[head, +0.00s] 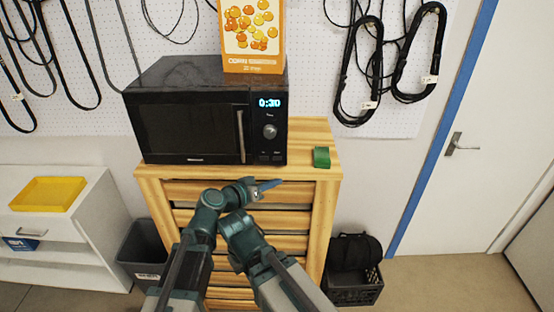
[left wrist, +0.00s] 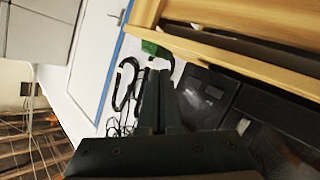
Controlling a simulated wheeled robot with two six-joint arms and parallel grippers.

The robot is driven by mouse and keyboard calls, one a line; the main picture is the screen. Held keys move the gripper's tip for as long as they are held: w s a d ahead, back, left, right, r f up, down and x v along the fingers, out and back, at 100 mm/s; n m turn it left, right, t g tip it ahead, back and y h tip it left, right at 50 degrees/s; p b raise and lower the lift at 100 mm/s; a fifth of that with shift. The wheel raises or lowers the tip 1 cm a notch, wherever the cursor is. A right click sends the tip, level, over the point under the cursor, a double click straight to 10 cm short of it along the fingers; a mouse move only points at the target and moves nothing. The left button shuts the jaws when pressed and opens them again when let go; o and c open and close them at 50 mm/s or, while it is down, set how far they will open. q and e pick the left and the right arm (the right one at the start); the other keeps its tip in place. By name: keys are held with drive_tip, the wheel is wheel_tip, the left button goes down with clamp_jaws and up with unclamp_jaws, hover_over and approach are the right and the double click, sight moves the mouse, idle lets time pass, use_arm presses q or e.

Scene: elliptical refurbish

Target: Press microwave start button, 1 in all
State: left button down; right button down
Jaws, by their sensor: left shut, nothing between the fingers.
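The black microwave (head: 190,125) stands on a wooden drawer cabinet (head: 318,190), its door shut. Its lit blue display (head: 269,103) appears to read 0:30. A round knob (head: 270,131) is below the display, and small buttons (head: 271,157) sit at the panel's bottom; their labels are too small to read. My left gripper (head: 278,182) is shut and empty, in front of the cabinet's upper drawers, below the panel and apart from the buttons. In the left wrist view its fingers (left wrist: 155,90) are together, with the dark microwave (left wrist: 205,95) beyond. My right gripper cannot be made out.
A green block (head: 321,157) lies on the cabinet top right of the microwave. An orange corn box (head: 252,35) stands on the microwave. A grey bin (head: 143,250) is left of the cabinet, a black crate (head: 355,290) right. Open floor lies farther right.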

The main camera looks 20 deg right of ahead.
sight(277, 158)
use_arm(q)
drive_tip(key=shift+w+d, duration=0.4)
drive_tip(key=shift+w, duration=1)
drive_tip(key=shift+w+d, duration=0.35)
drive_tip(key=shift+w, duration=1)
drive_tip(key=shift+w+d, duration=0.4)
drive_tip(key=shift+w, duration=1)
drive_tip(key=shift+w, duration=0.1)
drive_tip(key=shift+w+d, duration=0.15)
drive_tip(key=shift+w, duration=0.15)
